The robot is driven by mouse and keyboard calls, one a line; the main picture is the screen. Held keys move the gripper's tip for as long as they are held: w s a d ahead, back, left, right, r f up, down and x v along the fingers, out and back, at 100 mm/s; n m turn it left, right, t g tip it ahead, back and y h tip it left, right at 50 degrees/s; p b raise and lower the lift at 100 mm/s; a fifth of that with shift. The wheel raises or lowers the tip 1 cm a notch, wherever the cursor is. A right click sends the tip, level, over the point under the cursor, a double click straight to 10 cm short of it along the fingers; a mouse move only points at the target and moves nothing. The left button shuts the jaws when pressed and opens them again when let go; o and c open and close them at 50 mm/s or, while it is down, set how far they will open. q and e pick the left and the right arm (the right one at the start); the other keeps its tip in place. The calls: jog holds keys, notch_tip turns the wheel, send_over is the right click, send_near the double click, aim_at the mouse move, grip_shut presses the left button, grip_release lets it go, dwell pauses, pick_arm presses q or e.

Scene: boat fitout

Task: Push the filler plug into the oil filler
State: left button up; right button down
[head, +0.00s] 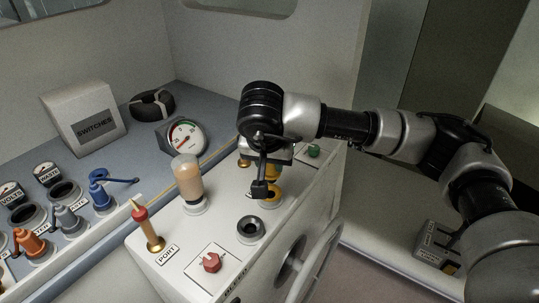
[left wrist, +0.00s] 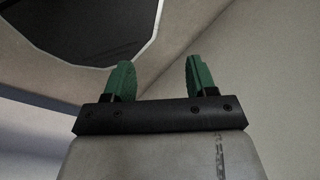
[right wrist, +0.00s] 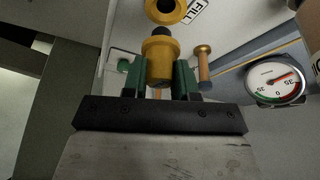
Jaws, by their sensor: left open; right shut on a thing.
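The filler plug (right wrist: 158,66), brass-yellow with a dark end, is between the green fingers of my right gripper (right wrist: 160,82), which is shut on it. The oil filler (right wrist: 165,21) is a yellow ring with a dark hole, beside a FILL label, at the top of the right wrist view. The plug is apart from it there. In the head view my right gripper (head: 264,165) is over the white box, and a dark part partly covers the filler ring (head: 271,202). The plug is mostly hidden there. My left gripper (left wrist: 159,78) is open and empty.
The white box (head: 190,250) also carries a clear amber-filled cup (head: 188,183), a red-and-brass piece (head: 146,225), a grey ring (head: 250,229) and a red knob (head: 211,262). A gauge (head: 186,137) stands behind. A handwheel (head: 310,262) is on the box's side.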

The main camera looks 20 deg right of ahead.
aim_at(270, 182)
jog(key=shift+w+f, duration=0.25)
jog(key=shift+f, duration=0.1)
jog(key=shift+w+f, duration=0.35)
jog(key=shift+f, duration=0.25)
pick_arm(q)
jog(key=w, duration=0.5)
pick_arm(e)
jog(key=shift+s+f, duration=0.1)
jog(key=shift+f, duration=0.05)
jog(key=shift+f+b, duration=0.45)
jog(key=shift+f, duration=0.55)
jog(key=shift+f+b, duration=0.65)
jog(key=shift+b, duration=0.45)
jog(key=shift+f+b, duration=0.6)
jog(key=shift+b, duration=0.2)
pick_arm(q)
jog(key=shift+t, duration=0.3)
jog(key=f, duration=0.1)
jog(key=s+f, duration=0.1)
jog(key=f, duration=0.2)
jog(key=shift+s+f, duration=0.3)
jog(key=shift+f, duration=0.1)
pick_arm(e)
jog(key=shift+s, duration=0.15)
jog(key=shift+f, duration=0.15)
